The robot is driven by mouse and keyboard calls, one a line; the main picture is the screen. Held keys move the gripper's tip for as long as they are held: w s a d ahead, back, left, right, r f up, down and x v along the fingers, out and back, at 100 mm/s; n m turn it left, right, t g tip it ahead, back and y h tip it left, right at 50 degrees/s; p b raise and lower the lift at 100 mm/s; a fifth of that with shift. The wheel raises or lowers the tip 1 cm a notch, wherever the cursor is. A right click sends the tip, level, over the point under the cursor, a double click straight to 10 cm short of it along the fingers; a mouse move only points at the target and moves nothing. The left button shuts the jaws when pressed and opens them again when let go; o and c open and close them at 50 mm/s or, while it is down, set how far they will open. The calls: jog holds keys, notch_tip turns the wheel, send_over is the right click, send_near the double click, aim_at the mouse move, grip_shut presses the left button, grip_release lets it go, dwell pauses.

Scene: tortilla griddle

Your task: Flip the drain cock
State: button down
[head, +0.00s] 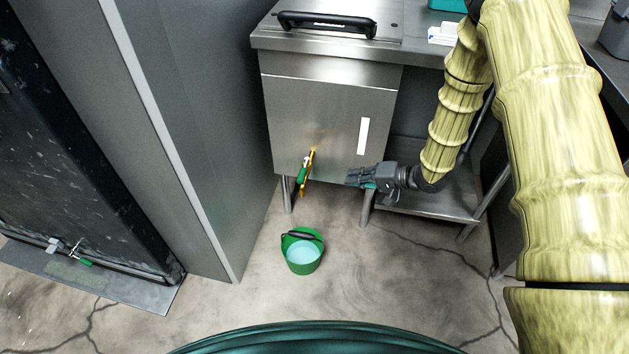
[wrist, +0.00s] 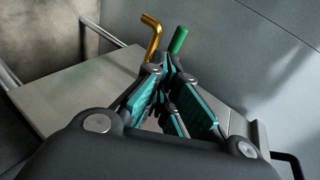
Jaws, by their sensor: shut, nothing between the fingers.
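The drain cock (head: 303,172) sticks out of the front of the steel cabinet (head: 285,110), low down, with a brass body and a green handle. In the wrist view its brass pipe (wrist: 152,38) and green handle (wrist: 178,40) show just beyond my fingertips. My gripper (head: 352,178) is shut and empty, to the right of the cock, pointing left at it. In the head view a clear gap separates the two. In the wrist view my gripper (wrist: 168,68) hides the lower part of the cock, so contact cannot be judged there.
A green bucket (head: 302,262) with pale blue contents stands on the floor below the cock. A grey panel (head: 165,120) stands left of the cabinet. Another green-handled valve (head: 82,261) is at far left. A shelf (head: 430,203) and table legs lie below my forearm.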

jog(key=shift+w+d+r+n+g+y+b, duration=0.2)
jog(key=shift+w+r+g+y+b, duration=0.35)
jog(key=shift+w+b, duration=0.25)
jog(key=shift+w+d+r+n+g+y+b, duration=0.15)
jog(key=shift+w+r+g+y+b, duration=0.25)
jog(key=shift+w+g+b, duration=0.4)
jog(key=shift+s+a+f, duration=0.1)
jog(key=b, duration=0.4)
send_near(303, 171)
jog(key=f+x, duration=0.1)
jog(key=x, duration=0.5)
